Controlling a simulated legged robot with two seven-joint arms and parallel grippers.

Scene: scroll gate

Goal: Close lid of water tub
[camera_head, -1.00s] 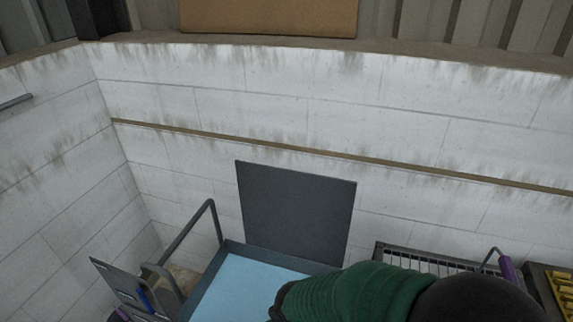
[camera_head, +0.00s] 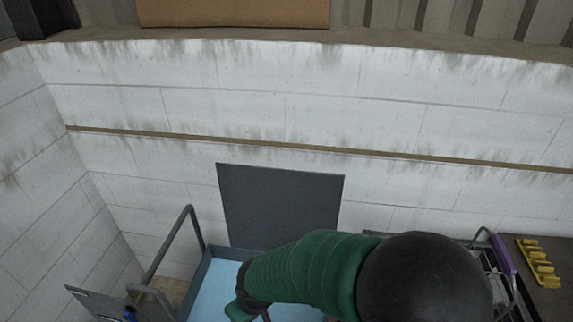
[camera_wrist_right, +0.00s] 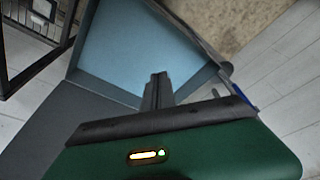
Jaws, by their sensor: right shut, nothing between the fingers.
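The water tub (camera_head: 208,285) stands at the bottom centre of the head view, with light blue water (camera_head: 215,292) in it. Its dark grey lid (camera_head: 280,205) stands upright at the back edge, open, near the white wall. My right arm reaches across the tub from the right and hides much of it. In the right wrist view my right gripper (camera_wrist_right: 158,88) is shut and empty, in front of the tub's blue inside (camera_wrist_right: 130,45). A grey panel at the left there looks like the lid (camera_wrist_right: 70,115). I see no contact between gripper and lid. My left gripper is out of view.
A grey rail (camera_head: 170,245) stands left of the tub, by a grey panel (camera_head: 90,302). A wire cart with a purple handle (camera_head: 503,255) and a dark surface with yellow pieces (camera_head: 538,262) are at the right. The white wall (camera_head: 400,120) closes the back.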

